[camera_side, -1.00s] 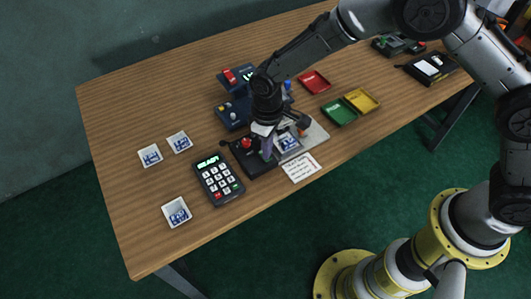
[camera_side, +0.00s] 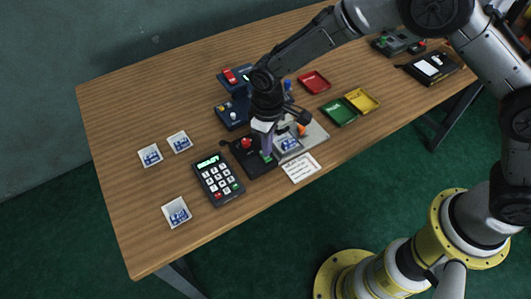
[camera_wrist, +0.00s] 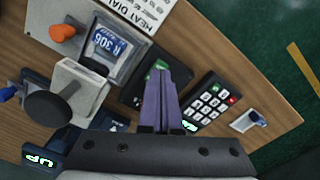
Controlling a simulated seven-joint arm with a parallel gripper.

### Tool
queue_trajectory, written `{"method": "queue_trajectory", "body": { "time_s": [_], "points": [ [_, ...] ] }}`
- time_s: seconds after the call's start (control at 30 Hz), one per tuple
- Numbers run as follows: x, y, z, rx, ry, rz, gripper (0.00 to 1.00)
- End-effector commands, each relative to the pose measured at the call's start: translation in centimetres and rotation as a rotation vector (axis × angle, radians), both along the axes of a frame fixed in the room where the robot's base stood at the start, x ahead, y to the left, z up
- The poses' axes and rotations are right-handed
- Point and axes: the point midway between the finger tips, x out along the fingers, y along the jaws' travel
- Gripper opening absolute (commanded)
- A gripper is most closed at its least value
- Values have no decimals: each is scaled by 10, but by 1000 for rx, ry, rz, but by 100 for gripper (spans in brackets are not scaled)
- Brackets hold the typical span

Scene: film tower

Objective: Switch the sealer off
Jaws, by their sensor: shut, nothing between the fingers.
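A black control box (camera_side: 253,163) with a red knob (camera_side: 246,143) stands in the middle of the table. It may be the sealer's switch box; its label cannot be read. A green patch (camera_side: 267,157) shows on it just below my fingertips. My gripper (camera_side: 266,152) points down at this box, its purple fingers shut and empty. In the wrist view the closed fingertips (camera_wrist: 160,70) partly cover the box (camera_wrist: 136,88) near the green patch. Whether they touch it I cannot tell. A grey plate (camera_side: 316,136) holding a blue-marked clear piece (camera_side: 289,144) is beside the box.
A keypad (camera_side: 218,180) with a lit display stands left of the box. Three small white trays (camera_side: 150,155) lie further left. A printed card (camera_side: 301,167) lies in front. A dark blue unit (camera_side: 232,116) stands behind. Red (camera_side: 313,81), green (camera_side: 339,112) and yellow (camera_side: 362,100) trays lie right.

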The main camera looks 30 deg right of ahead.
Motion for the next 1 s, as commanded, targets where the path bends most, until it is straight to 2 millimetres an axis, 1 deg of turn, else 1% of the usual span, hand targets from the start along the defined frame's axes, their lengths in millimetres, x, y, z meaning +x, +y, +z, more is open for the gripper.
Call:
{"method": "queue_trajectory", "body": {
  "time_s": [0.1, 0.6, 0.73, 1.0],
  "points": [
    [1, 0, 10, 2, -3, 0, 0],
    [0, 0, 45, 1, -2, 0, 0],
    [0, 0, 49, 1, -2, 0, 0],
    [0, 0, 50, 0, -1, -1, 0]
  ]
}}
